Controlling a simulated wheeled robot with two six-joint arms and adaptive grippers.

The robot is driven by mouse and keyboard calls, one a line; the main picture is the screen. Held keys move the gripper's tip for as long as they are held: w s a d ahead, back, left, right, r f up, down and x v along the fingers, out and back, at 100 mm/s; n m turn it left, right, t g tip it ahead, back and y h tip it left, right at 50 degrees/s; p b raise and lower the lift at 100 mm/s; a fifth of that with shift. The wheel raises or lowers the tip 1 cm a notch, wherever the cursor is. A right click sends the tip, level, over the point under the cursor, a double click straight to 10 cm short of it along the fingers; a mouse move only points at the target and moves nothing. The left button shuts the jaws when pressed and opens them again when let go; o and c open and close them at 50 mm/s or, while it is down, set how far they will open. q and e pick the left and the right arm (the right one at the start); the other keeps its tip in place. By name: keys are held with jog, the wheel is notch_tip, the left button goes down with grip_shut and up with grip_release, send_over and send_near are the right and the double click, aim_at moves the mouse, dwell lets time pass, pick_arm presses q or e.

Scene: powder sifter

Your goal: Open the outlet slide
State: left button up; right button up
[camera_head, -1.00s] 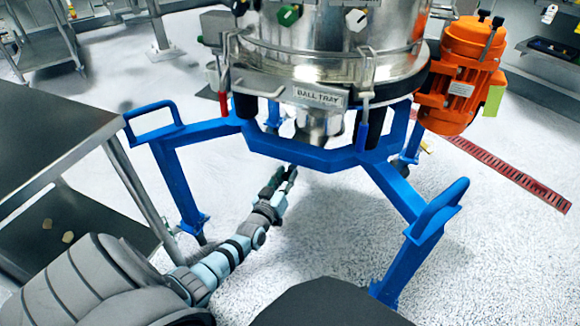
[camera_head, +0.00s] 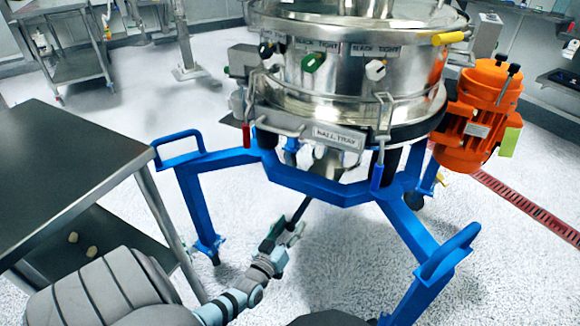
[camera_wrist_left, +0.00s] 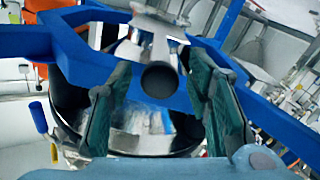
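The sifter (camera_head: 335,80) is a shiny metal drum on a blue frame (camera_head: 325,190). Its metal outlet (camera_head: 333,170) hangs under the drum, partly hidden by the frame. My left gripper (camera_head: 290,225) is low over the floor, below and left of the outlet. In the left wrist view my left gripper (camera_wrist_left: 160,72) is open, its two green-grey fingers apart. A dark round end (camera_wrist_left: 160,80), perhaps a slide handle, shows between them in the picture. I cannot tell its distance, and no contact is visible. My right gripper is in neither current view.
A metal table (camera_head: 60,165) with a lower shelf stands at the left. An orange motor (camera_head: 478,118) hangs on the sifter's right side. The blue legs, one at the left (camera_head: 200,215), surround the space under the drum. Speckled floor (camera_head: 340,260) is clear inside them.

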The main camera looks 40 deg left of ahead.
pick_arm(q)
jog(key=shift+s, duration=0.1)
jog(key=v, duration=1.1)
jog(key=shift+s+d, duration=0.2)
jog(key=shift+s, duration=0.2)
jog(key=shift+f, duration=0.1)
